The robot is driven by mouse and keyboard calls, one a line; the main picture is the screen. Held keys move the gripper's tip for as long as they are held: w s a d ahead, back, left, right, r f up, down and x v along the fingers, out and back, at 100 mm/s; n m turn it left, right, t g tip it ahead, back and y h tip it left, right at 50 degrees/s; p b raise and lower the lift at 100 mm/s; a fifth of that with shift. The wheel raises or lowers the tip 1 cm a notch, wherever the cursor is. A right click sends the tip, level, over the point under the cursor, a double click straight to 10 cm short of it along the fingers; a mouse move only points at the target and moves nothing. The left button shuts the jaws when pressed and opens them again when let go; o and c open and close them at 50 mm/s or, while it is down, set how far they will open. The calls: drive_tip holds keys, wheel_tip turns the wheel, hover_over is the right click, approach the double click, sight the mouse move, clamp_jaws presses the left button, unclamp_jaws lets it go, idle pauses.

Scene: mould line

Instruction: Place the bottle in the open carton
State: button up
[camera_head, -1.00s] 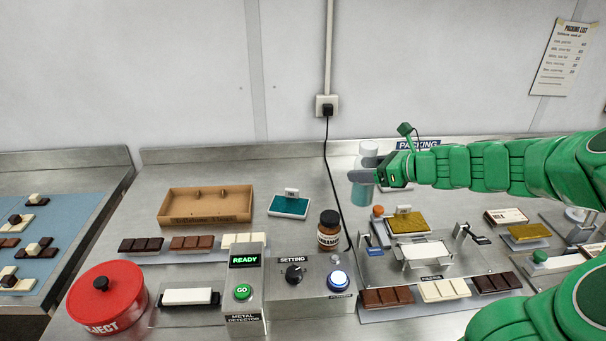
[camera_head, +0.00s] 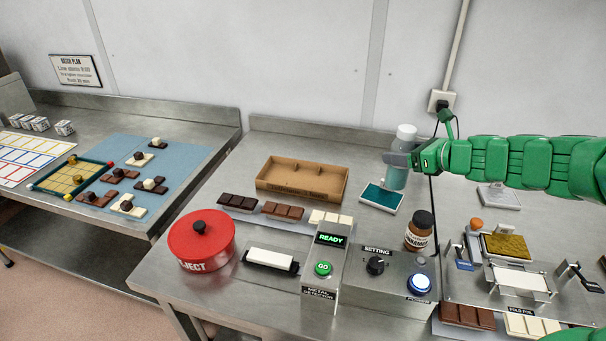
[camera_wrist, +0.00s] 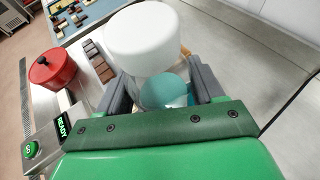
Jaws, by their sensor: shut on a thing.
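The bottle (camera_head: 397,176) is clear with teal contents and a white cap. My gripper (camera_head: 392,158) is shut on it and holds it upright, right of the carton. In the wrist view the white cap of the bottle (camera_wrist: 143,38) stands between the two grey fingers of my gripper (camera_wrist: 163,92). The open carton (camera_head: 268,185) is a low brown cardboard box on the steel table, left of the bottle, with low dividers at its back. The bottle hides most of the carton in the wrist view.
A brown jar (camera_head: 419,232) stands in front of the bottle. Chocolate bars (camera_head: 282,210) lie before the carton. A red reject tub (camera_head: 201,245) and the metal detector (camera_head: 325,262) stand at the front.

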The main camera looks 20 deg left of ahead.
drive_tip(key=s+a+n+g+y, duration=0.1)
drive_tip(key=s+a+n+g, duration=0.1)
drive_tip(key=a, duration=2)
drive_tip(key=w+a+f, duration=0.6)
drive_tip(key=w+f, duration=0.6)
drive_tip(key=w, duration=0.1)
drive_tip(key=shift+f, duration=0.35)
drive_tip(key=shift+f, duration=0.1)
drive_tip(key=o, duration=1.2)
drive_tip(key=shift+o, duration=0.2)
